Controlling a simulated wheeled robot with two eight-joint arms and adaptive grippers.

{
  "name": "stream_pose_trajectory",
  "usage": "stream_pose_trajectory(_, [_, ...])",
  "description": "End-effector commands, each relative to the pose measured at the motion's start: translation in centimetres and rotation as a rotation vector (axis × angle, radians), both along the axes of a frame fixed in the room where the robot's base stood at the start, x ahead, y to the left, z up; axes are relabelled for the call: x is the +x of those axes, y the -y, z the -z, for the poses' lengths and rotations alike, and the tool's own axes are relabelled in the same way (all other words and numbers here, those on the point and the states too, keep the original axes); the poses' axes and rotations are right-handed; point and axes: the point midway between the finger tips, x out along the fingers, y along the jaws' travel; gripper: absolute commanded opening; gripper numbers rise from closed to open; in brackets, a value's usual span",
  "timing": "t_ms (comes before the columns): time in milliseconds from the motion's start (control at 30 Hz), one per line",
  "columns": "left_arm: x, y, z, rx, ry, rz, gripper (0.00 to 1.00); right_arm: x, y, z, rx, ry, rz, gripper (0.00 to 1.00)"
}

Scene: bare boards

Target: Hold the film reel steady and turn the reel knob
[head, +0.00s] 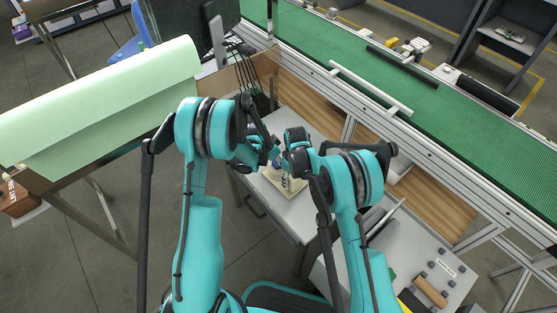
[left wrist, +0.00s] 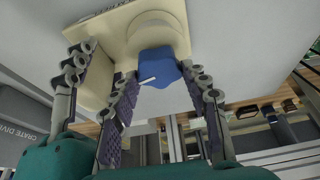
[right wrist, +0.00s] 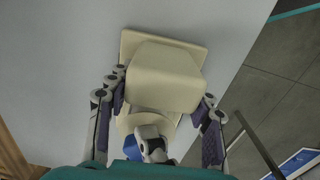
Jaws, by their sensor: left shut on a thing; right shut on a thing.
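The film reel is a cream unit with a square base and a rounded body (right wrist: 165,75), standing on a white table; in the head view (head: 292,184) the arms mostly cover it. Its blue reel knob (left wrist: 158,66) has a short white mark and faces my left gripper (left wrist: 160,78), whose two fingers are closed on its sides. My right gripper (right wrist: 162,92) is shut on the cream body, one finger on each side. A right finger also shows beside the body in the left wrist view. In the right wrist view the knob (right wrist: 150,172) is partly hidden.
The white table (head: 302,221) has bare surface around the reel. A green conveyor (head: 440,105) with a metal rail runs behind and to the right. A pale green roll (head: 110,85) lies at left. A grey bench (head: 405,250) with small items stands at lower right.

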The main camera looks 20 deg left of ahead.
Motion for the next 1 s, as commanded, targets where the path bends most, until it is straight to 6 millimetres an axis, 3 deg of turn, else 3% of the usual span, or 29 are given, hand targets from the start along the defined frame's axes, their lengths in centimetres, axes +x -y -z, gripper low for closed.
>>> stream_pose_trajectory(67, [0.07, -0.03, -0.02, 0.0, 0.001, 0.0, 0.17, -0.06, 0.0, -0.01, 0.0, -0.001, -0.001, 0.17])
stream_pose_trajectory(100, [0.07, -0.03, -0.02, 0.0, 0.001, 0.0, 0.53, -0.06, 0.0, -0.01, 0.0, -0.001, -0.001, 0.17])
stream_pose_trajectory(167, [0.05, -0.03, -0.02, 0.0, 0.002, 0.001, 0.67, -0.05, 0.01, -0.01, 0.0, -0.001, -0.001, 0.17])
stream_pose_trajectory(633, [0.04, -0.05, 0.01, 0.0, -0.001, 0.066, 0.67, -0.01, 0.0, 0.0, -0.001, -0.001, 0.0, 0.17])
stream_pose_trajectory(1000, [0.13, -0.1, 0.03, -0.001, -0.002, 0.553, 0.67, -0.01, 0.01, 0.0, 0.0, 0.0, 0.0, 0.17])
